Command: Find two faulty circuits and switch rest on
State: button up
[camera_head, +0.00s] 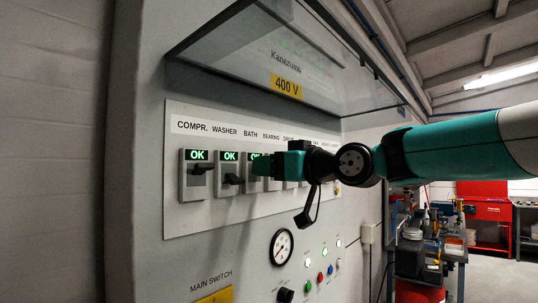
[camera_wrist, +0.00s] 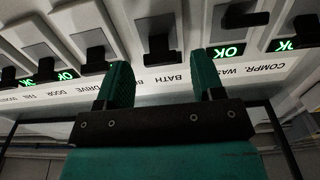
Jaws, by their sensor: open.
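A row of breaker switches sits on the white panel (camera_head: 180,220). In the head view, the COMPR. switch (camera_head: 196,185) has its lever raised and the WASHER switch (camera_head: 229,182) has its lever low; both show green OK. The BATH switch (camera_head: 256,157) also shows green OK at its top, the rest hidden behind my gripper. My gripper (camera_wrist: 165,75) is open and empty in the wrist view, its fingers on either side of the BATH switch (camera_wrist: 158,25) and its dark lever; contact is unclear. Further switches, such as DRIVE (camera_wrist: 92,38), are partly covered in the head view.
A clear hood (camera_head: 350,85) juts out above the switches. Below them are a round gauge (camera_head: 281,247), small lamps and buttons (camera_head: 320,277), and a MAIN SWITCH label (camera_head: 211,281). A cluttered cart (camera_head: 430,260) and red cabinet (camera_head: 487,205) stand at right.

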jog(key=shift+w+a, duration=0.3)
jog(key=shift+a, duration=0.1)
jog(key=c, duration=0.9)
notch_tip(320, 180, down, 4)
jog(key=t+y+b, duration=0.3)
jog(key=b, duration=0.8)
jog(key=t+y+b, duration=0.3)
jog(key=y+b, duration=0.1)
jog(key=b, duration=0.7)
jog(key=shift+w+a+y, duration=0.15)
jog(key=shift+y, duration=0.15)
jog(key=shift+c, duration=0.2)
jog(key=shift+r, duration=0.1)
